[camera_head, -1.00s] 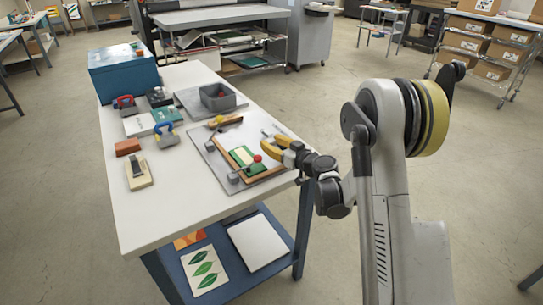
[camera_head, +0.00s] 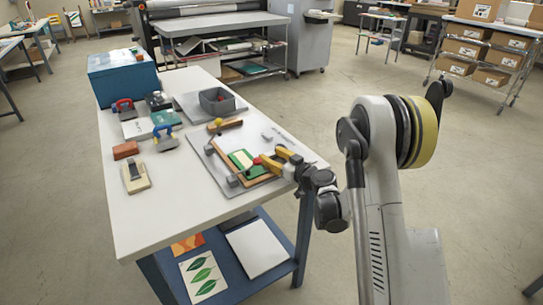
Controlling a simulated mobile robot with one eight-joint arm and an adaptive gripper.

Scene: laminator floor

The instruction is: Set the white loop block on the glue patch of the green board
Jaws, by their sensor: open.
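The green board (camera_head: 235,157) lies within a brown wooden frame on a grey plate on the table. A pale patch (camera_head: 243,159) shows on it; I cannot tell whether this is the glue patch. My gripper (camera_head: 268,157), with yellow fingers, is open at the right end of the green board, close to a small red ball (camera_head: 257,161). I cannot tell whether it touches anything. I cannot make out a white loop block for certain. A small pale block (camera_head: 267,137) lies on the plate behind my gripper.
A grey open bin (camera_head: 217,107) and a blue box (camera_head: 123,78) stand at the back. A red-handled block (camera_head: 122,110), a blue-handled block (camera_head: 166,142), a brown block (camera_head: 125,150) and a wooden tool (camera_head: 135,178) stand left. The table's front is clear.

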